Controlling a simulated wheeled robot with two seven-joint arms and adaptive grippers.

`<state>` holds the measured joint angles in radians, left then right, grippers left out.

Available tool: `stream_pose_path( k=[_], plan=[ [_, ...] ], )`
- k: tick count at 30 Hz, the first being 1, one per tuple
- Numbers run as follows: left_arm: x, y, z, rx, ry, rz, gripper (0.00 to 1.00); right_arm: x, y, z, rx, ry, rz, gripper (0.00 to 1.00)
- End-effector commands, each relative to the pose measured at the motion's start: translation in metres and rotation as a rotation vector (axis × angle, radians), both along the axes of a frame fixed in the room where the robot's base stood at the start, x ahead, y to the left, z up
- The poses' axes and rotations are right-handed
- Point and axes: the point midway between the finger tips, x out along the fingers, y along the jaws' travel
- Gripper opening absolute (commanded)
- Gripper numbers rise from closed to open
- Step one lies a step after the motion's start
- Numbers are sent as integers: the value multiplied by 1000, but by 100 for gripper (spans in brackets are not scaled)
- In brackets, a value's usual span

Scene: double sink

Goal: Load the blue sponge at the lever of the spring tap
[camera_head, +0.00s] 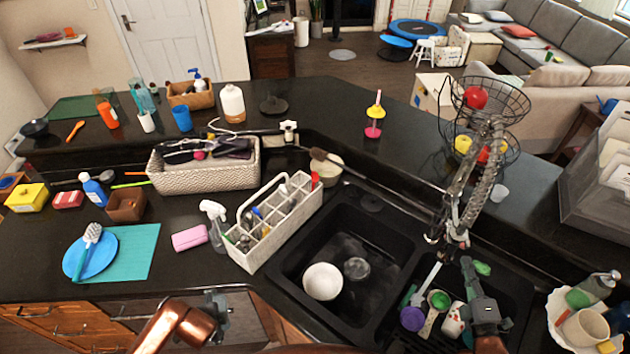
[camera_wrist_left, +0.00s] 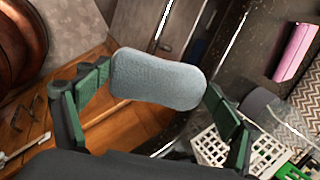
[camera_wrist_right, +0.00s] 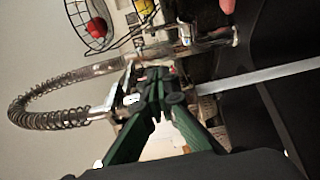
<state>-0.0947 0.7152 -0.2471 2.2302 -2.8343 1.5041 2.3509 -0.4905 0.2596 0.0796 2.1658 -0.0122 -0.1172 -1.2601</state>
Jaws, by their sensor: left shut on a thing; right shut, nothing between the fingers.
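The blue sponge (camera_wrist_left: 157,78) is a rounded grey-blue block between the fingers of my left gripper (camera_wrist_left: 155,95) in the left wrist view. My left gripper (camera_head: 217,312) is shut on it, low in front of the counter's front edge in the head view. The spring tap (camera_head: 470,190) stands behind the right basin; its coiled hose (camera_wrist_right: 60,118) loops across the left of the right wrist view. My right gripper (camera_head: 467,264) is shut and empty over the right basin, its fingertips (camera_wrist_right: 158,78) close to the tap's lower part. I cannot clearly tell the lever or whether they touch it.
The double sink (camera_head: 345,262) has a white bowl (camera_head: 322,281) in its left basin and utensils in the right. A white caddy (camera_head: 278,222) stands left of the sink, beside a spray bottle (camera_head: 214,222) and a pink block (camera_head: 189,238). A wire fruit basket (camera_head: 508,104) stands behind the tap.

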Motion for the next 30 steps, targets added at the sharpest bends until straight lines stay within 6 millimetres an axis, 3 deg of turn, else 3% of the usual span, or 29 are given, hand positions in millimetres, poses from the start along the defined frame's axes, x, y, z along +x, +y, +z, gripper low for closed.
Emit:
stream_pose_path(
  k=[8, 21, 30],
  plan=[
    [3, -5, 5, -1, 0, -11, 65, 13, -7, 1, 1, -1, -12, 0],
    [4, -5, 23, 0, -2, -14, 65, 98, -18, 2, 0, -1, -14, 0],
    [4, -5, 29, 0, -3, -12, 65, 118, -44, 1, -1, 0, -11, 0]
  ],
)
